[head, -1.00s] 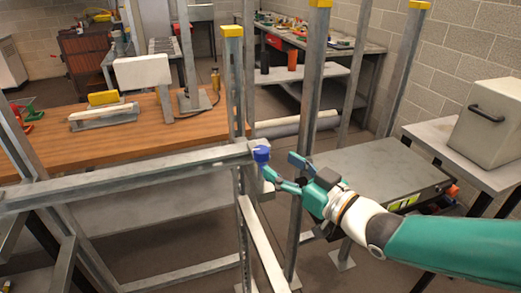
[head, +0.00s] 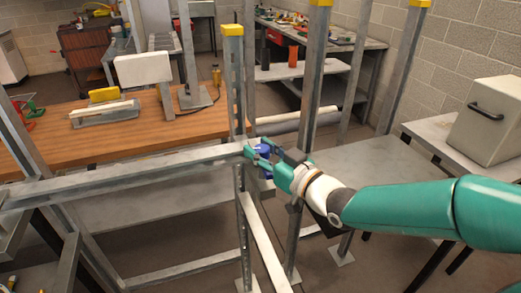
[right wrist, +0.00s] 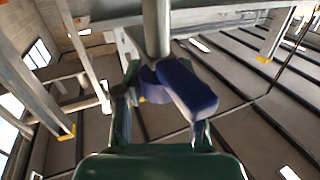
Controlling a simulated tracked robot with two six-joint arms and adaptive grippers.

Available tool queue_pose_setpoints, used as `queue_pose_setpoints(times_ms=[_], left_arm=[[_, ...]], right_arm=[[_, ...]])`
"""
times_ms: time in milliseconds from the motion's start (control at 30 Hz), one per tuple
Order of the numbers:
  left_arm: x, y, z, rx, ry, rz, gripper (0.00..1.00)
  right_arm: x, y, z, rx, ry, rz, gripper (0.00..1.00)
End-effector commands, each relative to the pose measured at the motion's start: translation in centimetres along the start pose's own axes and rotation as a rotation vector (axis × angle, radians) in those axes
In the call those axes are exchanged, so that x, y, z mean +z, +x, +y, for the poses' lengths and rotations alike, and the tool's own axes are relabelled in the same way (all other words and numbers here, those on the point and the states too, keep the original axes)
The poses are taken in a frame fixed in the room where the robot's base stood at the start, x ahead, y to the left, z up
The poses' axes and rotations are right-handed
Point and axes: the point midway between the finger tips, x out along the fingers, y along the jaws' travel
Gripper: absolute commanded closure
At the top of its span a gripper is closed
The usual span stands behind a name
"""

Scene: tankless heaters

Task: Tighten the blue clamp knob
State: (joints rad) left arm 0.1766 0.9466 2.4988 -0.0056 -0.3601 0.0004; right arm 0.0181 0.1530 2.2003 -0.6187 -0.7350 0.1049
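The blue clamp knob (head: 264,150) is at the right end of a grey horizontal metal rail (head: 130,172). My right gripper (head: 268,155) is at the knob, with its fingers on either side of it. In the right wrist view the blue knob (right wrist: 187,90) is a thick bar below a grey metal post (right wrist: 156,28). It lies between the fingers of my right gripper (right wrist: 163,110). A gap shows between the left finger and the knob, so the fingers look open around it. Contact at the right finger is unclear. My left gripper is out of view.
Upright metal posts (head: 312,80) with yellow caps stand around the rail's end. A wooden bench (head: 120,137) lies behind the rail. A beige box (head: 490,120) with a dark handle sits on a table at right.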

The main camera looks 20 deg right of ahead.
Motion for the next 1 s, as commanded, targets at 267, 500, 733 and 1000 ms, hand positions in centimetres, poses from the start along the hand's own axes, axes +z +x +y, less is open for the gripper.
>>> queue_pose_setpoints(times_ms=[267,500,733,1000], left_arm=[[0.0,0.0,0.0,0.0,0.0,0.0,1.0],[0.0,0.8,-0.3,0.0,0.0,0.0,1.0],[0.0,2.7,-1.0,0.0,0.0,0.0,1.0],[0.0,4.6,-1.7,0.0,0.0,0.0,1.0]], right_arm=[[0.0,0.0,0.0,0.001,0.0,0.0,0.99],[0.2,0.0,0.0,0.024,0.0,0.001,0.99],[0.4,0.0,-0.1,0.098,0.001,0.004,0.99],[0.3,0.1,-0.3,0.246,0.001,0.001,0.99]])
